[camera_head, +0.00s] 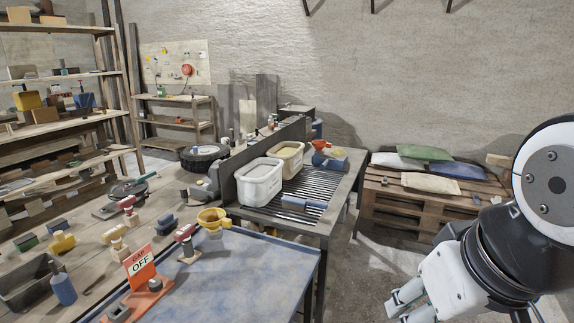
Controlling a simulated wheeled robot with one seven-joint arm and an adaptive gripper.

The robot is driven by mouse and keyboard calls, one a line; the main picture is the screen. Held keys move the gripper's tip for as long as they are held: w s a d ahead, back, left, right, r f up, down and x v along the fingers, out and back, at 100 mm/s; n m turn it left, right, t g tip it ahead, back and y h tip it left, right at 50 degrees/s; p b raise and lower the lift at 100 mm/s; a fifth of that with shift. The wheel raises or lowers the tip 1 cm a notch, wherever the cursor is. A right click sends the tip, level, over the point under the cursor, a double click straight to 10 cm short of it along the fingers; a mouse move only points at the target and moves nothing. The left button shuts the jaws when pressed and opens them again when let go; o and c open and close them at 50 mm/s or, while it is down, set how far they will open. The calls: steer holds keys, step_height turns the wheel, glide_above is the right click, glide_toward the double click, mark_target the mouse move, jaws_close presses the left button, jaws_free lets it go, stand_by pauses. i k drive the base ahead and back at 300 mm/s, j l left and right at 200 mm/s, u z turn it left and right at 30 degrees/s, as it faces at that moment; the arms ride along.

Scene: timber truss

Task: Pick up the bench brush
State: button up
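I cannot pick out the bench brush with certainty. A small blue bar-like object with grey ends (304,203) lies on the slatted rack in front of the white tub; I cannot tell if it is the brush. My gripper (402,304) is at the bottom right, over the floor and well apart from the tables. Its grey fingers are small and partly cut off by the lower edge, so its opening does not show clearly. I see nothing held in it.
A white tub (260,182) and a cream tub (287,158) stand on the slatted rack (331,186). A blue-topped table (245,275) is in front, with an orange OFF sign (141,267) and a yellow funnel (213,219). Bags lie on a pallet stack (405,205) behind.

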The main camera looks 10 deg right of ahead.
mark_target(295, 203)
steer(key=i+l, duration=1.2)
steer(key=i, duration=0.25)
steer(key=i+l, duration=0.6)
steer(key=i, duration=0.1)
